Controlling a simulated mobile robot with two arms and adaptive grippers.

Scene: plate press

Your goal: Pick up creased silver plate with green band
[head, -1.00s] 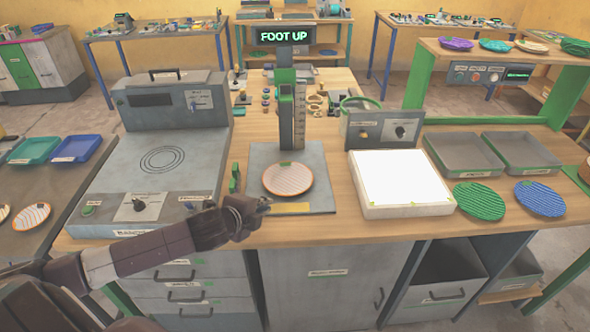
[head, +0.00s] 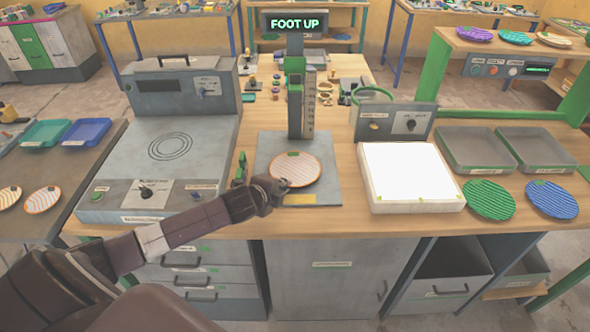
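A round, pale silver plate (head: 297,172) with fine ridges and an orange-looking rim lies on the grey bed of the press (head: 330,187). A small green patch shows at its back edge; I cannot make out whether this is a band. My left gripper (head: 284,184) is at the plate's front left edge and overlaps it in the head view. The fingers are small and partly hidden by the wrist, so I cannot tell whether they are open or touching the plate. My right gripper is out of view.
The press column (head: 296,95) rises behind the plate, under a "FOOT UP" sign (head: 297,23). A white lit panel (head: 410,175) stands to the right, with green (head: 489,200) and blue (head: 552,199) plates beyond. A grey hotplate unit (head: 165,150) fills the left.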

